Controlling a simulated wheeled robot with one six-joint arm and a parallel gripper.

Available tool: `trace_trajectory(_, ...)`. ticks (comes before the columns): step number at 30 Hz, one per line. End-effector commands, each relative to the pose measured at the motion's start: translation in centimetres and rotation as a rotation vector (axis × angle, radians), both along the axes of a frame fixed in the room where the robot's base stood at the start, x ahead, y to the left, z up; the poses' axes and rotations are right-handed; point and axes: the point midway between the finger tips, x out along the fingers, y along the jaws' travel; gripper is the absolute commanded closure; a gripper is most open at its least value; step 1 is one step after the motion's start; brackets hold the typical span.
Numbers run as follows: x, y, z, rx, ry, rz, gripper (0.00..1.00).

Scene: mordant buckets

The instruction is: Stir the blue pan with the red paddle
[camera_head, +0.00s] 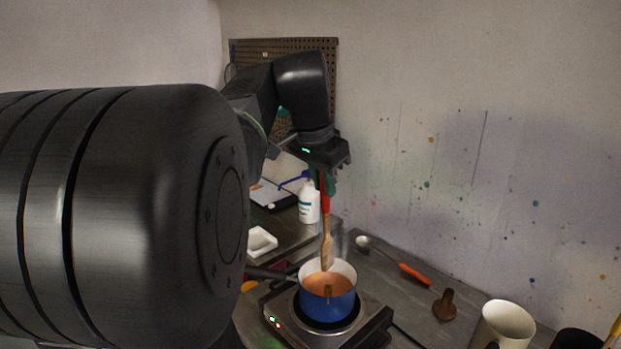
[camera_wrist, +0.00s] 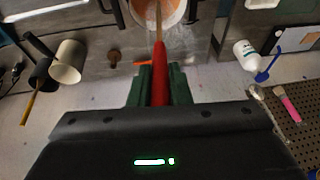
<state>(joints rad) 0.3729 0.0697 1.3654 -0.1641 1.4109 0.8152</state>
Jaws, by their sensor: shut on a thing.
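My gripper (camera_head: 324,180) is shut on the red handle of the paddle (camera_head: 326,200). The paddle hangs upright, with a wooden lower part, over the blue pan (camera_head: 327,305). The pan is blue outside and white inside, holds an orange-brown liquid, and sits on a hot plate (camera_head: 370,324). The paddle's lower end shows at the pan's far inner rim; I cannot tell if it touches the liquid. In the wrist view the red paddle (camera_wrist: 160,75) runs from between my green fingertips (camera_wrist: 160,88) toward the pan (camera_wrist: 170,12) at the top edge.
A white bottle (camera_head: 309,203) and a white dish (camera_head: 262,241) stand on the counter at left. A spoon with an orange handle (camera_head: 414,274), a brown wooden piece (camera_head: 444,305) and a cream mug (camera_head: 504,324) are to the right. A pegboard (camera_head: 285,50) hangs behind my arm.

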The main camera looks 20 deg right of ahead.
Motion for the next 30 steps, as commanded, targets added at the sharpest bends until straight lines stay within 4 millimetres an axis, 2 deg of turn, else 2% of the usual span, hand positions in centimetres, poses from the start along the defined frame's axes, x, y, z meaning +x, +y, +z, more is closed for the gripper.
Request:
trace_trajectory(1,-0.2,0.1,-1.0,0.0,0.0,0.0,1.0)
trace_trajectory(3,-0.4,0.3,-1.7,0.0,0.0,0.0,1.0)
trace_trajectory(24,0.8,-0.7,-8.3,0.001,0.001,0.0,1.0)
trace_trajectory(30,1.0,-0.8,-9.6,0.0,0.0,0.0,1.0)
